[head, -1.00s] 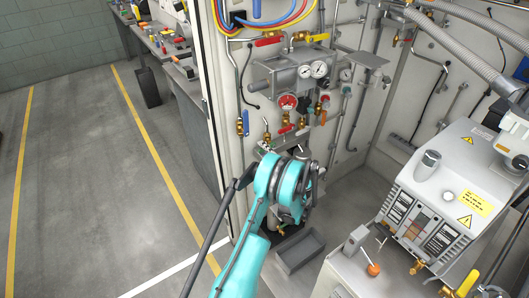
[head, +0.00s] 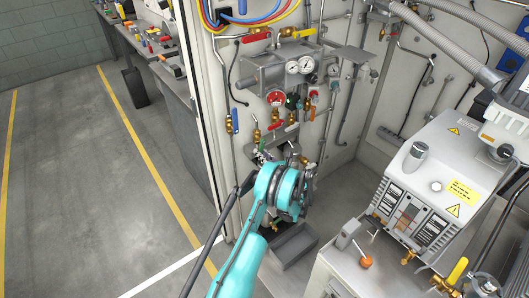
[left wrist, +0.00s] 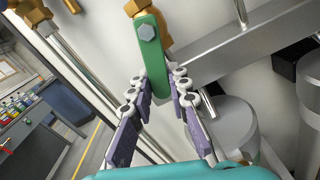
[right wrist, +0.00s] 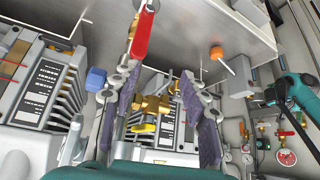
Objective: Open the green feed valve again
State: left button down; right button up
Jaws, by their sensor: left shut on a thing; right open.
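The green valve handle (left wrist: 152,62) hangs from a brass body (left wrist: 141,8) at the top of the left wrist view, with a hex bolt near its upper end. My left gripper (left wrist: 160,88) is shut on the handle's lower part, with purple pads on either side. In the head view my left gripper (head: 264,157) is low at the wall panel, and my teal wrist hides much of that spot. My right gripper (right wrist: 163,82) is open with nothing in its jaws. It does not show in the head view.
In the right wrist view a red handle (right wrist: 144,35) and brass fittings (right wrist: 152,105) appear around the right fingers. Red-handled valves and gauges (head: 291,67) are on the wall above my left gripper. A grey bin (head: 292,243) stands below; a pump unit (head: 433,190) stands right.

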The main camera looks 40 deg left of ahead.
pick_arm(q)
jog(key=shift+w+d+f+n, duration=0.1)
jog(key=shift+w+n, duration=0.2)
jog(key=shift+n, duration=0.25)
jog(key=shift+w+d+f+n, duration=0.1)
jog(key=shift+w+n, duration=0.15)
jog(key=shift+n, duration=0.3)
jog(key=c, duration=1.9)
grip_release()
jog(key=shift+w+n, duration=0.25)
jog(key=shift+n, duration=0.35)
jog(key=o, duration=0.5)
jog(key=shift+r, duration=0.1)
jog(key=shift+d, duration=0.1)
jog(key=shift+v, duration=0.95)
jog(key=shift+s, duration=0.1)
jog(key=v, duration=0.6)
